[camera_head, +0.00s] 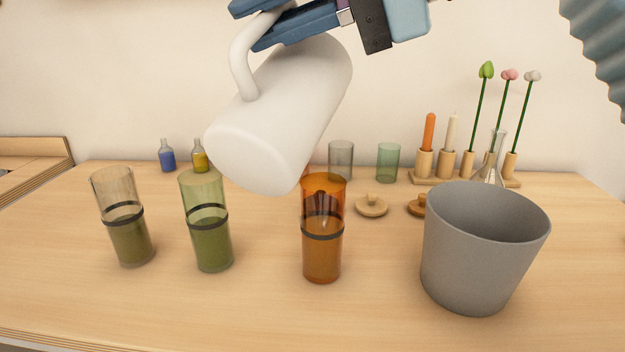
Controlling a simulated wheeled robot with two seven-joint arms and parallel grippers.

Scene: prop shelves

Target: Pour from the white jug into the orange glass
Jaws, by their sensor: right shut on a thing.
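The white jug (285,105) hangs tilted above the table in the camera_head view. Its closed base points down and left, and its mouth is hidden. My right gripper (262,24) is shut on the jug's handle at the top left of the jug. The orange glass (322,258) stands upright on the table, just below and right of the jug's base, with a dark ring around it. Its rim is close to the jug in the picture. I cannot tell how much liquid it holds, and I see no stream. My left gripper is not in view.
A clear glass (131,243) and a green glass (212,246) with greenish contents stand left. A grey bucket (470,260) stands right. Small bottles, tumblers, wooden lids and a candle-and-flower rack (425,178) stand behind. The table's front middle (260,305) is clear.

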